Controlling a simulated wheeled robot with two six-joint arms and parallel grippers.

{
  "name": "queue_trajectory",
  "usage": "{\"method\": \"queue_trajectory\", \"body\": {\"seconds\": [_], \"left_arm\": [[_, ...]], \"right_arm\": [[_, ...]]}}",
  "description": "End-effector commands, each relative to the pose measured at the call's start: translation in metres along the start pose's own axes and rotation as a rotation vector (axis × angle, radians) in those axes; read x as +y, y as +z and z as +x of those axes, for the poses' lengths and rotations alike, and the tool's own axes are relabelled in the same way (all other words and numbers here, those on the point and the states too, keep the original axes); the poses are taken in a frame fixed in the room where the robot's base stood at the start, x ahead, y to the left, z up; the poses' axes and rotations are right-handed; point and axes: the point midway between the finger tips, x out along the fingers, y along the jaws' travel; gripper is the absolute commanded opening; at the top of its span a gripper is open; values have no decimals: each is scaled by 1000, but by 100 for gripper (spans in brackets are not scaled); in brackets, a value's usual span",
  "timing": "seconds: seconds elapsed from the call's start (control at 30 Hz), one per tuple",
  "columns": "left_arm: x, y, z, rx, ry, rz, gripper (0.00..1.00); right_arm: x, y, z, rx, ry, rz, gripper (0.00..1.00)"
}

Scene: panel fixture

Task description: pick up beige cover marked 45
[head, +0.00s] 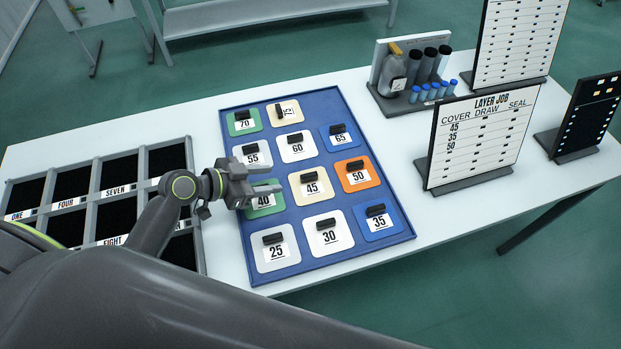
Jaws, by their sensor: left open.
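The beige cover marked 45 (322,189) lies in the blue tray (407,234), with a dark handle block on its upper part. My left gripper (274,178) is open and empty, just left of this cover, with its fingers pointing right toward it. The gripper is over the green cover marked 40 (264,212) and partly hides it. I cannot tell the gripper's exact height above the tray. My right gripper is not in view.
Close by are the orange cover 50 (373,183), the white cover 30 (340,245) and the white cover 60 (308,154). A compartment rack (91,226) stands left. A LAYER JOB board (480,140) and a bottle holder (394,105) stand right. Bare table lies between tray and board.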

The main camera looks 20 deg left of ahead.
Motion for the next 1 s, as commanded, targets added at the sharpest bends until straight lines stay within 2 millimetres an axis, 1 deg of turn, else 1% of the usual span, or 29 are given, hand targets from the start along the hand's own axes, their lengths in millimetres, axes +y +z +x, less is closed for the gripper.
{"method": "queue_trajectory", "body": {"seconds": [0.03, 0.1, 0.2, 0.3, 0.57, 0.8, 0.9, 1.0], "left_arm": [[1, -3, 8, 4, 2, -5, 45], [0, -3, 20, 4, 1, -6, 45], [1, -3, 36, 3, 2, -5, 45], [0, -2, 48, 2, 1, -3, 45], [0, -2, 61, 0, 1, -2, 45], [2, -5, 88, 1, 2, -3, 45], [1, -3, 100, 1, 1, -2, 45], [1, -2, 106, 0, 1, -1, 45]], "right_arm": [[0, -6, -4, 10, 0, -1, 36], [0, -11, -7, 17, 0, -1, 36], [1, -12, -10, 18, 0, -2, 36], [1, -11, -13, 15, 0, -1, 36], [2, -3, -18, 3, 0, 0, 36], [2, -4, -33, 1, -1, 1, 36], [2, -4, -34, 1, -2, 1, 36], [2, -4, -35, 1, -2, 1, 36]]}}
